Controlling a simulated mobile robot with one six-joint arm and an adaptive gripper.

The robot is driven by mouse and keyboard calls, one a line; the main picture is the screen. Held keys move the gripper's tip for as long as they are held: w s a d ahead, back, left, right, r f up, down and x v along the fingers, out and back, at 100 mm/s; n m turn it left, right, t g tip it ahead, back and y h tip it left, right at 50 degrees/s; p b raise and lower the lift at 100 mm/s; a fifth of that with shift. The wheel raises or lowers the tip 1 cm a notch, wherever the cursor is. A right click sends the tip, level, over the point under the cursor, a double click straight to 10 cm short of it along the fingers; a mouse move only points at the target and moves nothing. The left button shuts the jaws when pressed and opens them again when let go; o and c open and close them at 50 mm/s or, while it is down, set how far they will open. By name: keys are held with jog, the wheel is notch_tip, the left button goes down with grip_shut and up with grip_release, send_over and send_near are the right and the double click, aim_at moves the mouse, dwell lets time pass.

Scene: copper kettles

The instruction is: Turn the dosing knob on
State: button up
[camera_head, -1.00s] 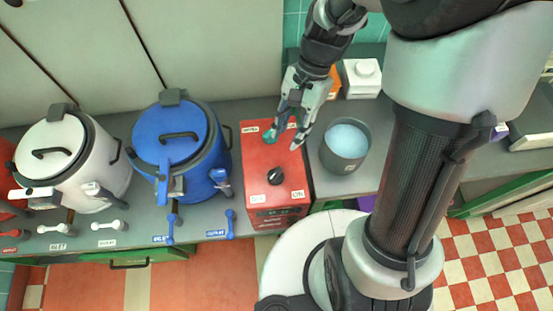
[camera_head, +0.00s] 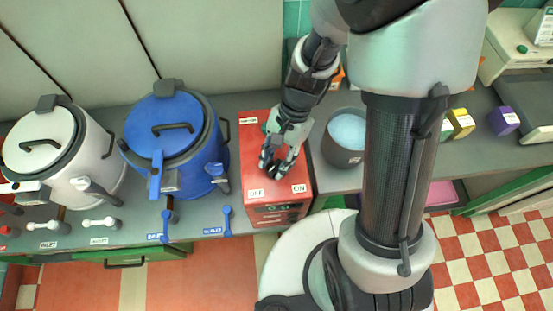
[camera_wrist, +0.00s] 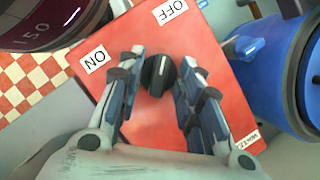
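The red dosing box (camera_head: 254,150) stands on the counter to the right of the blue kettle. Its black dosing knob (camera_wrist: 158,75) shows in the wrist view with a pale line on it. The OFF label (camera_wrist: 171,11) and ON label (camera_wrist: 94,59) lie on the box top near it. My gripper (camera_head: 270,168) is over the box top. In the wrist view its open fingers (camera_wrist: 160,62) are on either side of the knob, with gaps visible between them and it. The head view largely hides the knob behind the gripper.
The blue kettle (camera_head: 160,132) stands close to the left, with a white kettle (camera_head: 48,145) beyond. A dark pot with pale blue contents (camera_head: 346,138) stands right of the box. Blue valve handles (camera_head: 227,220) line the counter front.

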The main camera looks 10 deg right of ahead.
grip_shut()
jog(key=shift+n, duration=0.3)
dwell(0.4)
jog(key=n+g+h+p, duration=0.1)
jog(key=n+p, duration=0.1)
jog(key=n, duration=0.1)
jog(key=shift+a+r+n+p, duration=0.1)
jog(key=shift+r+n+p, duration=0.05)
jog(key=shift+n+p, duration=0.25)
jog(key=n+h+p, duration=0.1)
jog(key=n, duration=0.1)
jog(key=n+h+p, duration=0.1)
jog(key=n, duration=0.1)
jog(key=shift+w+a+n+g, duration=0.1)
jog(key=shift+n+g, duration=0.2)
jog(key=n+h+p, duration=0.1)
jog(key=n, duration=0.3)
jog(key=shift+a+h, duration=0.15)
jog(key=shift+h, duration=0.25)
jog(key=shift+n+t+h+p, duration=0.35)
jog(key=shift+n, duration=0.9)
jog(key=shift+n+t+h+p, duration=0.3)
jog(key=shift+n+t+h, duration=0.05)
jog(key=shift+n, duration=0.9)
